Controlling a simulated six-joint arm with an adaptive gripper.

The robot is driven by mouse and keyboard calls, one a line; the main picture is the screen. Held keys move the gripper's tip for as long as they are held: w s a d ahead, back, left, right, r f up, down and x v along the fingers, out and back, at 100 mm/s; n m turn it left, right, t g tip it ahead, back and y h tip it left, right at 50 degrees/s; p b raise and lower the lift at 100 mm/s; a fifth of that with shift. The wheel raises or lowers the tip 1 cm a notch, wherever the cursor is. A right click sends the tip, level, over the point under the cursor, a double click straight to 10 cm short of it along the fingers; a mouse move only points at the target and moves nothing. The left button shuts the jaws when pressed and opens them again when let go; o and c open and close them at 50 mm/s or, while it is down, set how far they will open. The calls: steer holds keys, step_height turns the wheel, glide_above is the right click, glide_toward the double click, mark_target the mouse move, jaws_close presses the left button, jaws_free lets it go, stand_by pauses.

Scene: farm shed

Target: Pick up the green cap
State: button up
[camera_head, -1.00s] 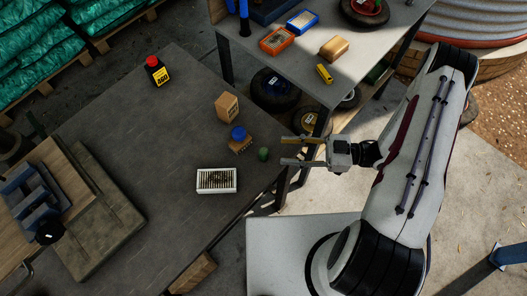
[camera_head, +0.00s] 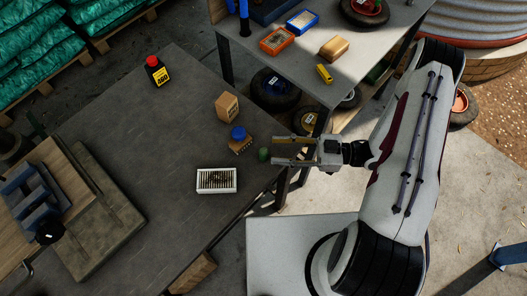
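The green cap (camera_head: 263,154) is a small dark green piece on the grey table (camera_head: 150,215), near its right edge. My gripper (camera_head: 273,150) reaches in from the right with its two fingers spread apart. Its fingertips are close to the right side of the cap, one toward the far side and one toward the near side. Nothing is held between the fingers. From this angle I cannot tell how high the fingers are above the table or whether they touch the cap.
A blue cap on a small wooden block (camera_head: 239,138) stands just left of the green cap. A cardboard box (camera_head: 228,107), a white slatted box (camera_head: 217,180) and a black bottle with red cap (camera_head: 157,71) are also on the table. A second table (camera_head: 370,52) stands behind.

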mark_target(264, 151)
steer(key=shift+s+a+r, duration=0.1)
steer(key=shift+s+a, duration=0.05)
steer(key=shift+a, duration=0.7)
steer(key=shift+s+a+r, duration=0.1)
steer(key=shift+a, duration=0.7)
steer(key=shift+w+a, duration=0.15)
steer(key=shift+a, duration=0.8)
steer(key=c, duration=0.9)
